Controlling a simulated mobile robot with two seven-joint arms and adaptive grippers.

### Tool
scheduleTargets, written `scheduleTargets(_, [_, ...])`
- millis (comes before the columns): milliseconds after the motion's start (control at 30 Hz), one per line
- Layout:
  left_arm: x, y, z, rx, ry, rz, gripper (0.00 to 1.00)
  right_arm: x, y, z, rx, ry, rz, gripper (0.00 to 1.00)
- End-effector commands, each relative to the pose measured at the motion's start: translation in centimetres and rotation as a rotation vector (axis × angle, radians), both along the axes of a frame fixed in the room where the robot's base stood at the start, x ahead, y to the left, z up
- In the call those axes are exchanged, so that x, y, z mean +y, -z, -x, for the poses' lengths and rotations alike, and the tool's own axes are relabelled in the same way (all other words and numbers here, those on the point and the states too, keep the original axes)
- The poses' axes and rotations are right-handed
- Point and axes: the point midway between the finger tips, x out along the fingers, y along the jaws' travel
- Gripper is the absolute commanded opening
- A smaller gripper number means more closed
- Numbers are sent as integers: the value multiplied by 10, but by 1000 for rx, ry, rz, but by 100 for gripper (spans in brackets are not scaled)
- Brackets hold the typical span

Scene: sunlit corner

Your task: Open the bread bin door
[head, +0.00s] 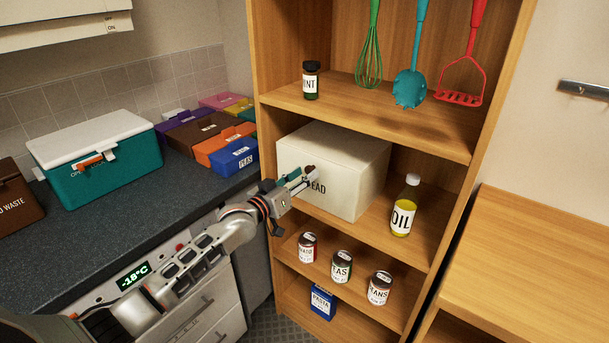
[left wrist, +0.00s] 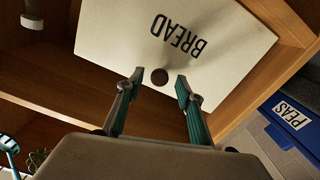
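The cream bread bin (head: 345,160) stands on the middle shelf of the wooden unit, its front marked BREAD and shut. A small dark round knob (head: 310,169) sits on that front; in the left wrist view the knob (left wrist: 160,77) shows between the fingertips, below the upside-down lettering. My left gripper (head: 304,180) is right in front of the bin, its fingers apart. In the left wrist view the left gripper (left wrist: 159,80) has a gap on each side of the knob. How deep the knob sits between the fingers cannot be told. My right gripper is out of view.
A bottle of oil (head: 405,207) stands right of the bin. Several cans, one of them marked BEANS (head: 380,288), stand on the shelf below. Utensils and a mint jar (head: 311,80) are above. The counter at left holds a teal cooler (head: 105,165) and coloured boxes.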

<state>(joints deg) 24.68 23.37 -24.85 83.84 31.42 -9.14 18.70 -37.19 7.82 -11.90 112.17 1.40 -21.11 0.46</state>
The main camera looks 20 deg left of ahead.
Motion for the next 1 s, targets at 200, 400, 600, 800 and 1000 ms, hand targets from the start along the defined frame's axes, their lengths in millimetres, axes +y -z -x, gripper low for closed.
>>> scheduleTargets(200, [-3, 0, -9, 0, 0, 0, 37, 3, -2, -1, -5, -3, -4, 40])
scheduleTargets(400, [-3, 0, -8, 0, 0, 0, 37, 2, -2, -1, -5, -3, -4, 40])
scheduleTargets(600, [-3, 0, -8, 0, 0, -1, 0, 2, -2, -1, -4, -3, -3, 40])
scheduleTargets(800, [-3, 1, -7, -7, 0, 2, 0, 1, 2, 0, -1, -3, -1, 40])
scheduleTargets(1000, [0, 8, 0, -50, -1, 15, 0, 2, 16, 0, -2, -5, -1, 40])
